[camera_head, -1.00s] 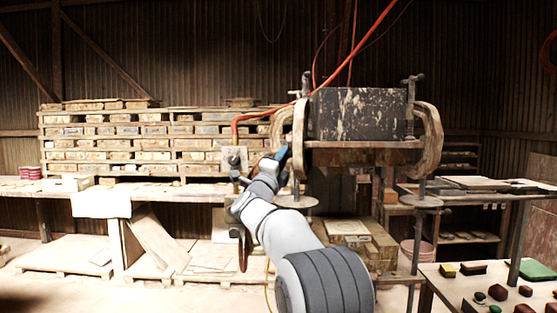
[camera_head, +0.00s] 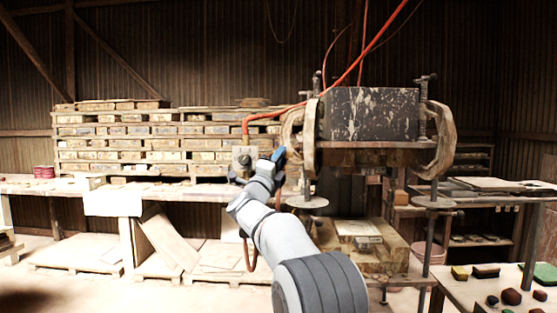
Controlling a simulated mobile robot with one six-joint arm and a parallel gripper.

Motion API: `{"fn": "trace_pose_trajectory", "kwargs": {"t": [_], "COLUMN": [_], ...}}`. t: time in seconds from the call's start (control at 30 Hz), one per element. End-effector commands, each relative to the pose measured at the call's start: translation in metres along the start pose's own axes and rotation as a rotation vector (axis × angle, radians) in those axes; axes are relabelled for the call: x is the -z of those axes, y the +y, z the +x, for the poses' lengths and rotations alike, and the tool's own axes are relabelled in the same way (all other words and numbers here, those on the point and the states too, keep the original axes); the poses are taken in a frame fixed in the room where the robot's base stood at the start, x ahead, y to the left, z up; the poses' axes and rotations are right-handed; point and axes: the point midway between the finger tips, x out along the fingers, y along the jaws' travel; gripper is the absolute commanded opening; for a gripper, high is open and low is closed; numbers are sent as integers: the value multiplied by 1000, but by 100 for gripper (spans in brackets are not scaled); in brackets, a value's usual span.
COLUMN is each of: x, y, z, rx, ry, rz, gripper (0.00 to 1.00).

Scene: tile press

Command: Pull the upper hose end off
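The fingers are too small to tell open from shut. A lower reddish hose (camera_head: 246,252) hangs below the box, partly behind my arm.
Shelves of stacked tiles (camera_head: 120,140) and a long bench (camera_head: 60,187) lie behind. A table with coloured blocks (camera_head: 500,285) is at the lower right.

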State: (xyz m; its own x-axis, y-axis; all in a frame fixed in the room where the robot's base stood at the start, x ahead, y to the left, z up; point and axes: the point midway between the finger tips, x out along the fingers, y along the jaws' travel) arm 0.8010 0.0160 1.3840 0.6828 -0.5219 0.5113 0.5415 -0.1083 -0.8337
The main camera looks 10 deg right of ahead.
Motion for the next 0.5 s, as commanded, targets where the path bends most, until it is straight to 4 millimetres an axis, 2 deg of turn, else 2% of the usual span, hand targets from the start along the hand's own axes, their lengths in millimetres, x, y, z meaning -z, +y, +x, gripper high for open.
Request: {"fn": "trace_pose_trajectory", "kwargs": {"t": [0.27,0.37,0.5], "x": [1,1,1], "y": [-1,1,2], "z": [-2,-13,-41], "rx": [2,1,1], "ry": [2,1,0], "rz": [1,0,2], "gripper": [32,32,32]}}
